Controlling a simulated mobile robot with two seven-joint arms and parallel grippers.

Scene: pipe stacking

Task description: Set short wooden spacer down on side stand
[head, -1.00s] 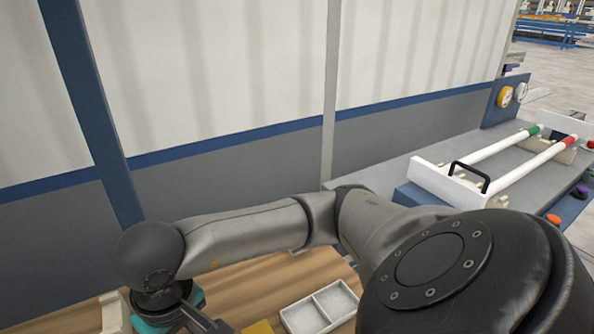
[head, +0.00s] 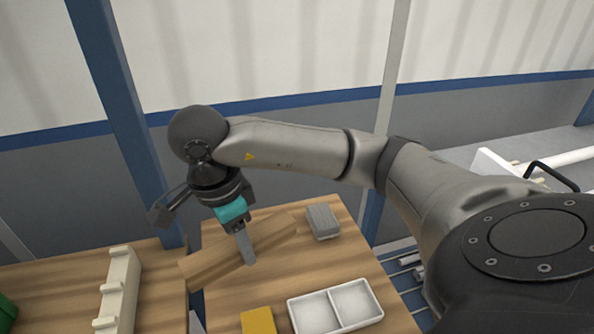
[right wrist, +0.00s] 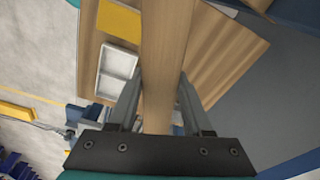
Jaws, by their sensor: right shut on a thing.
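The short wooden spacer (head: 213,264) is a plain brown wooden bar. My right gripper (head: 248,258) is shut on it near its middle. In the right wrist view the spacer (right wrist: 164,45) runs between the two fingers of the gripper (right wrist: 160,85). In the head view it lies slantwise over the wooden top of a stand (head: 375,285), its left end reaching past the stand's left edge. I cannot tell whether it touches the top. My left gripper is not in view.
On the stand are a grey block (head: 322,222), a white two-part tray (head: 335,306) and a yellow block (head: 258,321). A second wooden top at left bears a cream notched rack (head: 119,285). A blue post (head: 118,110) rises behind.

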